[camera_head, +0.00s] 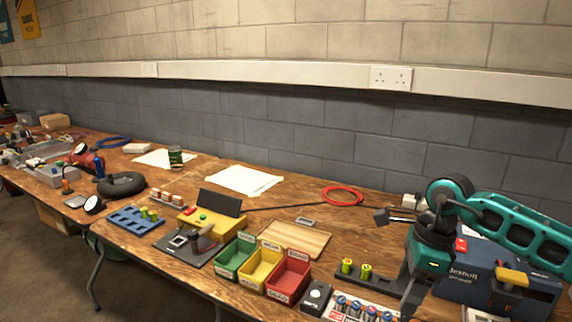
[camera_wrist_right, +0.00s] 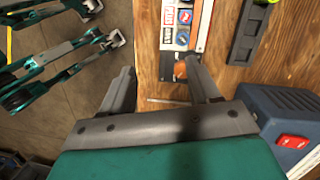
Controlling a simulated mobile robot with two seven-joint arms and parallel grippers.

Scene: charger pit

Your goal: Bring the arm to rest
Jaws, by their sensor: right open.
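My right arm comes in from the right edge in the head view. Its teal wrist hangs over the right part of the bench. My right gripper (camera_head: 408,288) points down beside the blue toolbox (camera_head: 470,279). A red and white battery pack (camera_wrist_right: 181,22) lies past the fingertips.
Red, yellow and green bins (camera_head: 289,279) stand left of the gripper. A dark charger tray (camera_head: 381,283) with green-topped batteries is close by. A wooden board (camera_head: 293,238) lies behind the bins. Teal jointed parts (camera_wrist_right: 62,65) show over the floor in the wrist view.

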